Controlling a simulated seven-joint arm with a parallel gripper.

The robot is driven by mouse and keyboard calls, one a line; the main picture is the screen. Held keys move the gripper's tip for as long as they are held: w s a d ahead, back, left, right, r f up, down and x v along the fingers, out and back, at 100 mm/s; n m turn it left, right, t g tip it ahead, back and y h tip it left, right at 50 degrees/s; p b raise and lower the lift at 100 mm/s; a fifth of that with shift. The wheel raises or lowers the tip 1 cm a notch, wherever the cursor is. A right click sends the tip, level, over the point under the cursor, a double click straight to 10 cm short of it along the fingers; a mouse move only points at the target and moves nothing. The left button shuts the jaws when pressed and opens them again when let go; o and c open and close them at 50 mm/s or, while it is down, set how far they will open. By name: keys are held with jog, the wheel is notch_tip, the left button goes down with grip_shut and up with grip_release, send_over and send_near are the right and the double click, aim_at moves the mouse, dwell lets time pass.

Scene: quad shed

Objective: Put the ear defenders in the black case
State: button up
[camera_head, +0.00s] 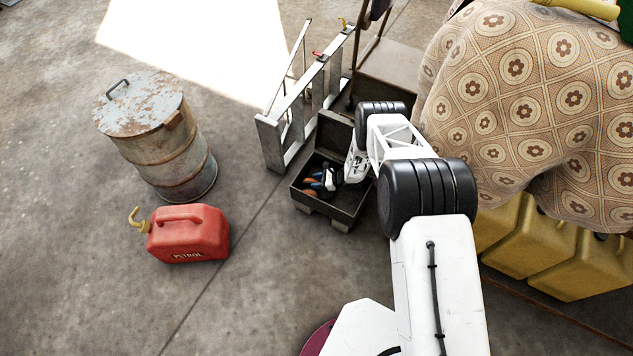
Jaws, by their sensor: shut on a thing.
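The black case (341,217) stands open on the concrete floor, its lid raised at the back. My arm reaches over its right side, and my gripper (325,181) is down at the case's opening. The ear defenders (309,192), small with orange and blue parts, show at the gripper's left, within the case's outline. My gripper is shut on them, though the fingers and the grip are small and partly hidden. I cannot tell whether they touch the case floor.
A folded metal stepladder (269,143) stands close behind the case. A trolley (388,68) is behind the case. A red petrol can (188,236) and a rusty drum (163,145) stand to the left. A patterned cloth (520,95) drapes over something above yellow containers (555,255) at right.

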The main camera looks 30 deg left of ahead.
jog(key=shift+f, duration=0.15)
jog(key=o, duration=1)
jog(key=shift+d+r, duration=0.15)
jog(key=shift+r, duration=0.1)
jog(key=shift+v, duration=2.55)
jog(key=shift+w, duration=0.1)
jog(key=shift+r, duration=0.1)
